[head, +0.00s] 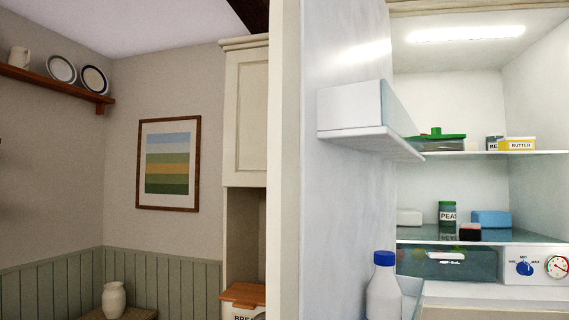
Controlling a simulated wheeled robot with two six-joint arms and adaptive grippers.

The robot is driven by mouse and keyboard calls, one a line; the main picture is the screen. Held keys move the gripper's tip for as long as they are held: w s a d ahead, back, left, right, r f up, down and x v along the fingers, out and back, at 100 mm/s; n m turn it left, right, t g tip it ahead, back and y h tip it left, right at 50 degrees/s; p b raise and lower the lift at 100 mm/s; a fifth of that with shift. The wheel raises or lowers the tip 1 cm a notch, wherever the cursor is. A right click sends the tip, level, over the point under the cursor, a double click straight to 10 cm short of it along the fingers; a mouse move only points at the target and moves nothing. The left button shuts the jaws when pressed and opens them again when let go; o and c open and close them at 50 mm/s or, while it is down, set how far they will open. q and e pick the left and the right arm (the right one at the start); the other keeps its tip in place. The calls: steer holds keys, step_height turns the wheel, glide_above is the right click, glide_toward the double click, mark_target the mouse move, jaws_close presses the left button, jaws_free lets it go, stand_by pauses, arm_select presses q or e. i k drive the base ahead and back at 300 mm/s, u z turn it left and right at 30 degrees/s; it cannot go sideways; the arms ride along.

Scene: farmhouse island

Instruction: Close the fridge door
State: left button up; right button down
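The fridge door (335,215) stands open, hinged towards the middle of the head view, with its inner face turned to the right. Its outer edge (284,180) is the pale vertical strip nearest me. A white door bin (350,108) is fixed high on the inner face. A white bottle with a blue cap (384,290) stands low by the door. The fridge interior (450,90) is lit and open to the right. Neither of my grippers shows in this view.
Fridge shelves hold a green-lidded box (436,142), a butter box (517,144), a peas jar (447,215) and a blue box (491,219). Dials (524,268) sit below. Left of the door are a tall cupboard (245,115), a bread box (244,294) and a white jar (114,300).

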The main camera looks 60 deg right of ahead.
mark_target(338, 130)
steer(key=i, duration=1.3)
steer(key=z, duration=3.3)
steer(key=i, duration=0.5)
